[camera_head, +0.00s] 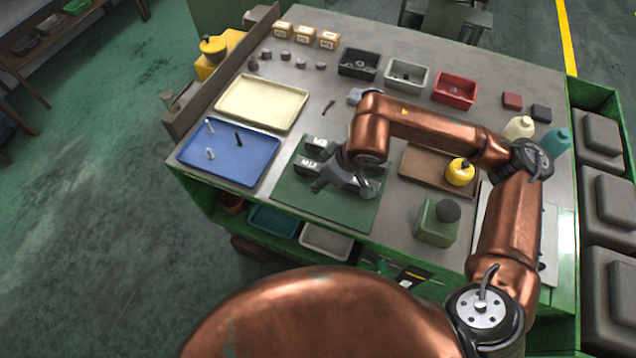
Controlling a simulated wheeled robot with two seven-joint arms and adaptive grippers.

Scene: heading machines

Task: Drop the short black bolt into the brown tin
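A small round brown container (232,203), perhaps the brown tin, sits on the shelf under the bench edge, partly hidden. My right gripper (345,188) is over the green mat, right of the blue tray and apart from the bolt. Its fingers look spread, and I see nothing between them. My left gripper is out of view.
A cream tray (262,102) lies behind the blue one. Black (359,64), grey (406,75) and red (454,91) bins stand behind. A brown tray (412,170) holds a yellow can (460,172).

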